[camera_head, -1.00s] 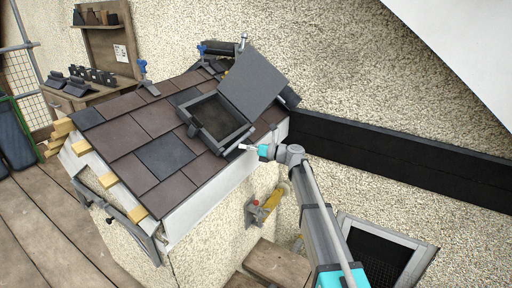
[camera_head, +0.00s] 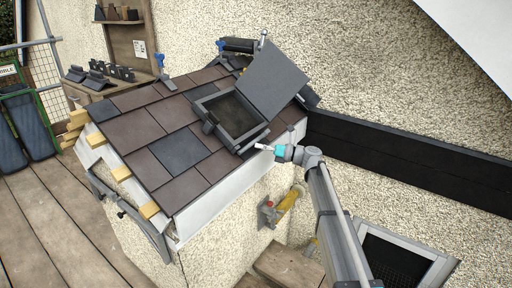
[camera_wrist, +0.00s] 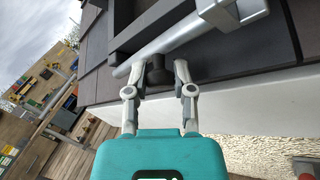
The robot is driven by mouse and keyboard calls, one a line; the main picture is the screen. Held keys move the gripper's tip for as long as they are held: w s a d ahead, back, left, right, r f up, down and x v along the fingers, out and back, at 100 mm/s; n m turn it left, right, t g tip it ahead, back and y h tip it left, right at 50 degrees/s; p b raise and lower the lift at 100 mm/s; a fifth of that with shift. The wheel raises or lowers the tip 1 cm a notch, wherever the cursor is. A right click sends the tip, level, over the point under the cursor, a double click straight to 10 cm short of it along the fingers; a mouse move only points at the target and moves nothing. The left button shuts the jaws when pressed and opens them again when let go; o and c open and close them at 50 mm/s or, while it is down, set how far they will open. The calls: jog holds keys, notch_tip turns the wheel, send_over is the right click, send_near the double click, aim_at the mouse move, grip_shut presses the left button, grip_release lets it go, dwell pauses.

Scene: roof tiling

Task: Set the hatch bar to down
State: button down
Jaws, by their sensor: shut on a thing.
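The roof hatch (camera_head: 213,125) has its dark lid (camera_head: 268,78) raised. The hatch bar, a light grey metal bar (camera_wrist: 190,35), runs slantwise along the hatch frame in the wrist view, with a thick squared end at upper right. A dark knob (camera_wrist: 157,70) sits at the bar's lower edge, between my fingers. My gripper (camera_wrist: 157,82) is shut on this knob of the bar. In the head view my gripper (camera_head: 262,147) is at the hatch's lower right edge; the bar is too small there to make out well.
Brown and grey slates (camera_head: 140,128) cover the small roof around the hatch. A yellow-handled tool (camera_head: 287,201) hangs on the wall below. A dark band (camera_head: 410,157) runs along the wall at right. A workbench (camera_head: 97,88) stands at back left.

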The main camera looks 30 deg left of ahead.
jog(key=shift+w+d, duration=0.1)
jog(key=shift+w, duration=0.2)
jog(key=shift+c, duration=2.3)
grip_release()
jog(key=shift+f, duration=0.15)
jog(key=shift+s, duration=0.2)
jog(key=shift+s, duration=0.1)
